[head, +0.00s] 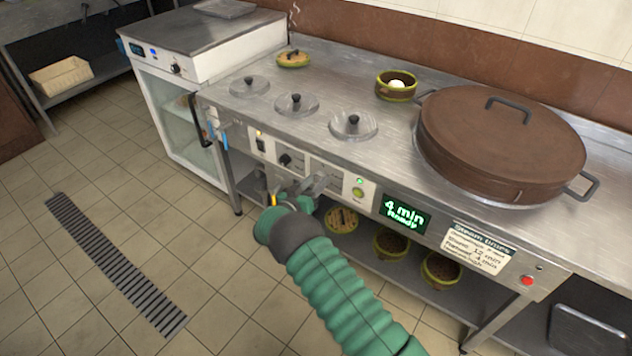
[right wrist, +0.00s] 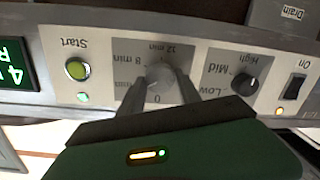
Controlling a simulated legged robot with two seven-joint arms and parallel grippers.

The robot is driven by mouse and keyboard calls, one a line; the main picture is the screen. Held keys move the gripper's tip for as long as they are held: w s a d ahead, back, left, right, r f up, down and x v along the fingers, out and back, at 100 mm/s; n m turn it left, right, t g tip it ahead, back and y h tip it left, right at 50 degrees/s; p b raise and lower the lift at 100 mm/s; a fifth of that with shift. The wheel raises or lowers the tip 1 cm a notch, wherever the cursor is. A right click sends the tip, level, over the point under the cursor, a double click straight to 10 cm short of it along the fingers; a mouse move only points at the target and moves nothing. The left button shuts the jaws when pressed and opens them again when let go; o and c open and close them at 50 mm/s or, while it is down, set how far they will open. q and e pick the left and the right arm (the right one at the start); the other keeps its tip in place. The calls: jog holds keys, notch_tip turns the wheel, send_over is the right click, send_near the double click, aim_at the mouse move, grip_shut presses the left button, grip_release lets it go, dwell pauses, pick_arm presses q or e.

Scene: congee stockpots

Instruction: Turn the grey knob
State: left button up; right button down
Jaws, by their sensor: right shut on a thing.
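The grey knob (right wrist: 160,76) is on the control panel, on a timer dial marked 0, 8 min and 12 min, seen upside down in the right wrist view. My right gripper (right wrist: 162,84) is shut on this knob, one finger on each side of it. In the head view my right gripper (head: 318,186) reaches the front panel from below, and the knob is mostly hidden by its fingers. My left gripper is in neither view.
A black Low/Mid/High knob (head: 284,160) and an On switch (head: 260,141) are left of the gripper. A green Start button (head: 358,193) and a "4 min Ready" display (head: 404,214) are right. A brown lidded pot (head: 500,140) stands on the counter.

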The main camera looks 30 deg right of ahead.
jog(key=shift+w+a, duration=0.1)
jog(key=c, duration=0.8)
grip_release()
jog(key=shift+c, duration=0.2)
jog(key=p+v, duration=0.3)
jog(key=v, duration=1.4)
jog(key=shift+p, duration=0.4)
jog(key=shift+f, duration=0.15)
